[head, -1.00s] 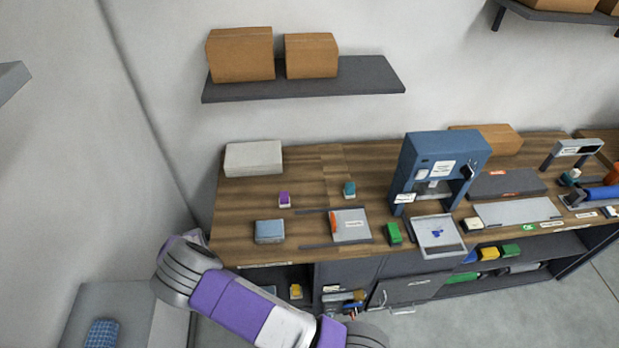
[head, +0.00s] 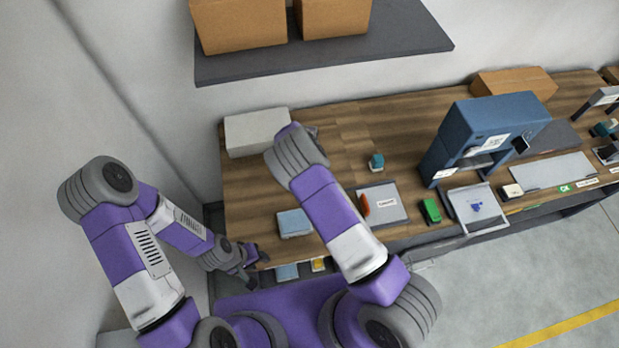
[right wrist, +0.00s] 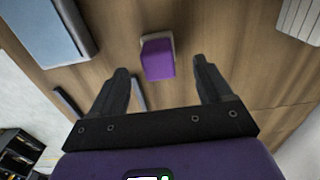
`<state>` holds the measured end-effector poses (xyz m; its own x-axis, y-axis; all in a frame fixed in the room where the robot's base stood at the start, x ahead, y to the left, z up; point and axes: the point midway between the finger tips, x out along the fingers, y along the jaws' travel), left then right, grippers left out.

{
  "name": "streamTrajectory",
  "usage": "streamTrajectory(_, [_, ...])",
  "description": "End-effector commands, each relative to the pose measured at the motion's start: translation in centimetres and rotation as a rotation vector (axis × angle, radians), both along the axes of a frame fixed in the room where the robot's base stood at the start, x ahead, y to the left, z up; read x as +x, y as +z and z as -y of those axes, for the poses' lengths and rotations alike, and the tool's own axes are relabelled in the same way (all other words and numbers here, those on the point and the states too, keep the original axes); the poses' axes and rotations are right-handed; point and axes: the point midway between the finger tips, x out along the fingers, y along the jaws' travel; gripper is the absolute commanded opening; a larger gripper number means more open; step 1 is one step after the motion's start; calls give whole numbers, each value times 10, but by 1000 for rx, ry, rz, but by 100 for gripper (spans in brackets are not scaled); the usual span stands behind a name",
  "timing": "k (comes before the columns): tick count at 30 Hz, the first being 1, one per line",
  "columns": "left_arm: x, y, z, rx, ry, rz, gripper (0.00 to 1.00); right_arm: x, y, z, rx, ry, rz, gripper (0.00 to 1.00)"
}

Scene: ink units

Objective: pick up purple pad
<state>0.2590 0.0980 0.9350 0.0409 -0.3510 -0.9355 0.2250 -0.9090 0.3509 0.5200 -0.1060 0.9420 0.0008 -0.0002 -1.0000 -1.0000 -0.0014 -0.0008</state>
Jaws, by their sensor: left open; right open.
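The purple pad (right wrist: 158,58) is a small purple block with a pale base on the wooden bench top. It shows in the right wrist view, ahead of and between the fingers, apart from them. In the head view it is hidden behind my right arm. My right gripper (right wrist: 170,85) is open and empty, above the bench. In the head view its fingers are hidden by the arm. My left gripper (head: 248,272) is open at the bench's front left edge, low and away from the pad.
A blue box (head: 294,223) and a pale box (head: 257,131) stand on the bench (head: 245,195). A teal block (head: 376,161), a grey tray (head: 392,207), a green block (head: 431,210) and a blue press (head: 470,140) stand to the right. A shelf with cartons hangs above.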

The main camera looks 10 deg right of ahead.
Motion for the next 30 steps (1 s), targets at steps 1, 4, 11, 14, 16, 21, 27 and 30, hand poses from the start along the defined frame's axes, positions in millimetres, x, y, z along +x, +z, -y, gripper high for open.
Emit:
streamTrajectory(1, [0,-6,0,0,0,0,43,0,-8,2,-1,-2,0,79])
streamTrajectory(4, [0,-8,0,0,0,0,43,-1,-14,3,-2,-4,-1,79])
streamTrajectory(11, [1,-24,0,0,-1,1,43,-3,-48,1,-2,-5,-1,79])
streamTrajectory(14, [1,-30,0,0,-1,1,43,-2,-58,0,-1,-5,0,79])
streamTrajectory(16, [1,-30,0,0,-1,1,43,-2,-60,0,-1,-4,1,79])
streamTrajectory(21, [1,-28,0,0,0,2,43,-2,-58,0,-1,-5,1,79])
streamTrajectory(27, [1,-28,0,0,0,2,43,-2,-58,0,-1,-5,1,48])
streamTrajectory(30, [1,-28,0,0,0,2,43,-2,-58,0,-1,-5,1,33])
